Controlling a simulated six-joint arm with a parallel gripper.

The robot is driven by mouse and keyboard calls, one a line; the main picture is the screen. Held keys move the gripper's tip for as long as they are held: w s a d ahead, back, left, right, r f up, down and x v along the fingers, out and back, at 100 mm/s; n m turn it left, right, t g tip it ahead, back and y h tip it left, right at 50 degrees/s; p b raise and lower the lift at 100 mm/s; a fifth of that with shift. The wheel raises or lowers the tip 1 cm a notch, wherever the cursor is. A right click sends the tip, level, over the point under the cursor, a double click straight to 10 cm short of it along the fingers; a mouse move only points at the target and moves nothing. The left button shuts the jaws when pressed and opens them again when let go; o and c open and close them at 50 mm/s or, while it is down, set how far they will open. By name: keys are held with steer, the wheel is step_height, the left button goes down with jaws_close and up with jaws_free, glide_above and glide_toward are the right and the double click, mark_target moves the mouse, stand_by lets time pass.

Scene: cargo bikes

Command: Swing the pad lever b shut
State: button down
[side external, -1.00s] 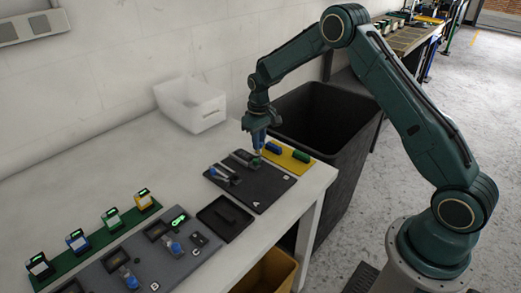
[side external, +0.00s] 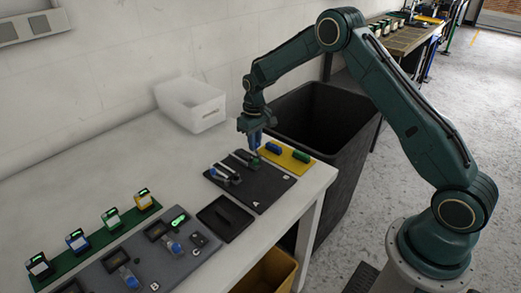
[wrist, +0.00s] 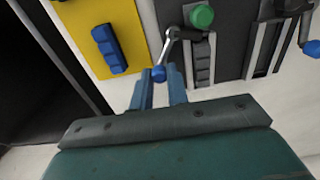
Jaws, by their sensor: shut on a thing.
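The dark board (side external: 262,190) on the bench carries two clamp fixtures, beside printed letters A and B. In the wrist view, pad lever b (wrist: 166,50) is a short metal arm running from a pivot beside a round green knob (wrist: 202,16) to a blue end knob (wrist: 159,73). The lever is angled away from its dark slotted pad (wrist: 203,62), towards the yellow mat. My gripper (wrist: 160,92) is shut on the blue end knob, which shows between its fingertips. In the side view my gripper (side external: 254,149) hides most of this lever.
A yellow mat (side external: 272,151) with blue and green blocks lies right beside the board. The other fixture's lever knob (wrist: 313,48) is at the wrist view's right edge. A black tray (side external: 225,219), white bin (side external: 192,104) and large dark bin (side external: 325,125) are around.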

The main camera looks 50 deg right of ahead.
mark_target(252, 154)
steer(key=shift+s+a+f, duration=0.2)
steer(key=shift+a+f, duration=0.1)
steer(key=shift+a, duration=0.05)
steer(key=shift+w+a, duration=0.2)
steer(key=shift+a, duration=0.2)
steer(key=c, duration=1.5)
jaws_free()
steer(key=shift+w+d+r, duration=0.1)
steer(key=shift+r, duration=0.1)
steer(key=shift+w+r, duration=0.1)
steer(key=shift+r, duration=2.2)
steer(key=shift+r, duration=0.15)
